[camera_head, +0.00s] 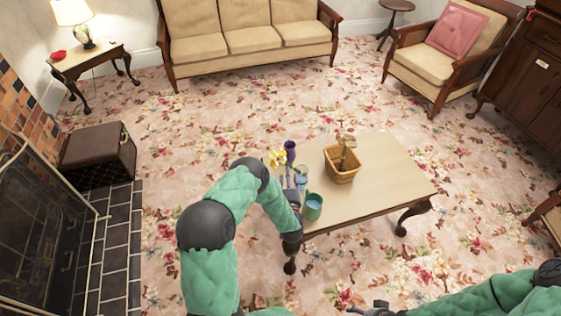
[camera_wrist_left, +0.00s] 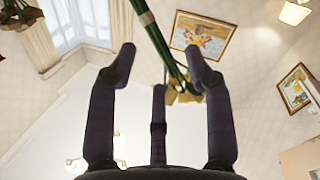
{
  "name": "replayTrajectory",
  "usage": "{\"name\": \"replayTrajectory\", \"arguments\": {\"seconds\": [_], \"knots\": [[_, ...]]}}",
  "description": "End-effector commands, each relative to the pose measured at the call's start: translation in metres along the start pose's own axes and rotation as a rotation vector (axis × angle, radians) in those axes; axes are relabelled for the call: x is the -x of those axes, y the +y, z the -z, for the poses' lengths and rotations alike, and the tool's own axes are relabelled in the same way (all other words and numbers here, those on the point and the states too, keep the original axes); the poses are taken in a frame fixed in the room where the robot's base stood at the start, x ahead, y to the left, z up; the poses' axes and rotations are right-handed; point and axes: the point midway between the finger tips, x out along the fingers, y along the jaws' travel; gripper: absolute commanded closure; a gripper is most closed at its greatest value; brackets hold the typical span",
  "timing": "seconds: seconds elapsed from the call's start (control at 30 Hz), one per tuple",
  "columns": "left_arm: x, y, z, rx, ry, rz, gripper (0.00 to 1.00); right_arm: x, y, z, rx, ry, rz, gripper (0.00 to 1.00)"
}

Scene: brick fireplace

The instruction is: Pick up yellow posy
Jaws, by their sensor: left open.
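The yellow posy (camera_head: 277,157) shows at the left end of the coffee table, next to a dark purple flower (camera_head: 290,150). My left gripper (camera_head: 288,182) is at that table end, just below the flowers in the head view, partly hidden by its own arm. In the left wrist view its fingers (camera_wrist_left: 158,78) are spread, and green stems (camera_wrist_left: 163,45) with pale yellowish ends pass between or beyond them. I cannot tell whether they touch. My right gripper (camera_head: 376,309) is only partly in view at the bottom edge, and its fingers are unclear.
On the coffee table (camera_head: 395,172) stand a clear glass (camera_head: 302,177), a green cup (camera_head: 313,208) close to my left gripper, and a wicker basket (camera_head: 342,170) holding a brownish item. The table's right half is clear. A brown box (camera_head: 98,155) stands by the fireplace.

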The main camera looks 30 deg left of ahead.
Motion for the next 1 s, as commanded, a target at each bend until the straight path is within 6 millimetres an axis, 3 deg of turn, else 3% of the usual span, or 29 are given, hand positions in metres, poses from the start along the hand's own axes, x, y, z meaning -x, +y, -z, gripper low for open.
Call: {"name": "replayTrajectory", "arguments": {"seconds": [0.27,0.6,0.9,1.0], "knots": [[-0.021,0.001,0.000,0.001,0.001,-0.001,0.49,-0.009,0.003,0.000,0.000,0.000,0.000,0.22],[-0.062,0.004,0.001,0.000,-0.001,0.000,0.49,-0.028,0.010,0.001,0.000,0.000,0.000,0.22],[-0.066,0.005,0.002,-0.001,-0.002,0.000,0.49,-0.028,0.010,0.001,0.000,0.000,0.000,0.22],[-0.066,0.005,0.002,-0.001,-0.002,0.000,0.77,-0.028,0.010,0.001,0.000,0.001,0.000,0.22]]}}
